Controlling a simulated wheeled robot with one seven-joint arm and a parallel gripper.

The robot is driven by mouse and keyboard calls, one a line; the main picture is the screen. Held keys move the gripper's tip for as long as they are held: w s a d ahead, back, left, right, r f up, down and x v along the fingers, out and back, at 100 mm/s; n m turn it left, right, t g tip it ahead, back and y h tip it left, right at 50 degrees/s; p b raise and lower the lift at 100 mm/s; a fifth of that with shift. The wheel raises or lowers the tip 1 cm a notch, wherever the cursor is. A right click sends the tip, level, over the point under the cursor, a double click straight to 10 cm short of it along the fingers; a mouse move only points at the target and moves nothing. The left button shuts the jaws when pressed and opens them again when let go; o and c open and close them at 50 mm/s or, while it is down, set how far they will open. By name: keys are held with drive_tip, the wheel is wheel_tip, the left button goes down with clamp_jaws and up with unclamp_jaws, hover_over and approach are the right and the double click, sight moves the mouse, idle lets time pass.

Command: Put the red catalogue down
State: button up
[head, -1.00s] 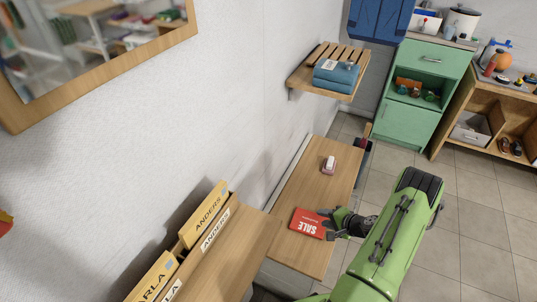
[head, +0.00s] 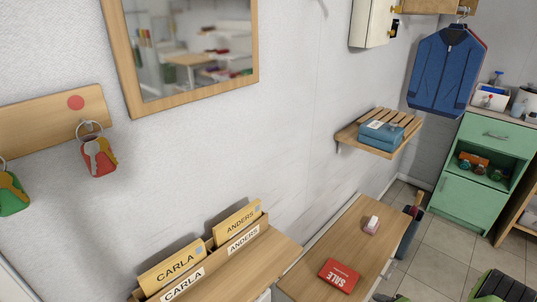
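The red catalogue (head: 339,275), with white "SALE" lettering, lies flat on the wooden bench top (head: 345,238) in the head view. Nothing covers its visible face. A small dark part of my gripper (head: 388,297) shows at the bottom edge, to the right of the catalogue and apart from it. Its fingers are mostly cut off by the frame, so I cannot see whether they are open or shut.
A small pink and white block (head: 371,225) stands farther back on the bench. A slatted shelf (head: 380,135) with blue boxes (head: 382,133) hangs above. A wooden file holder (head: 215,262) stands at the left.

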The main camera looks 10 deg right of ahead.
drive_tip(key=w+a+r+n+g+p, duration=0.1)
drive_tip(key=w+a+r+n, duration=0.1)
drive_tip(key=r, duration=0.3)
drive_tip(key=w+a+r+n+g+y, duration=0.1)
drive_tip(key=w+a+r+n, duration=0.15)
drive_tip(key=r, duration=0.35)
drive_tip(key=w+a+r+n+g+p, duration=0.1)
drive_tip(key=a+r+n, duration=0.15)
drive_tip(key=r, duration=0.25)
drive_tip(key=s+a+r+n+g+p, duration=0.15)
drive_tip(key=a+r+n, duration=0.25)
drive_tip(key=a+r, duration=0.8)
drive_tip(key=s+a+r+n+h+p, duration=0.1)
drive_tip(key=s+a+r, duration=0.3)
drive_tip(key=s+r, duration=0.4)
drive_tip(key=s+a+r+n+h+p, duration=0.2)
drive_tip(key=s+r, duration=0.6)
drive_tip(key=s, duration=0.4)
drive_tip(key=shift+a+n, duration=0.6)
drive_tip(key=shift+a, duration=0.45)
drive_tip(key=shift+s+a, duration=0.1)
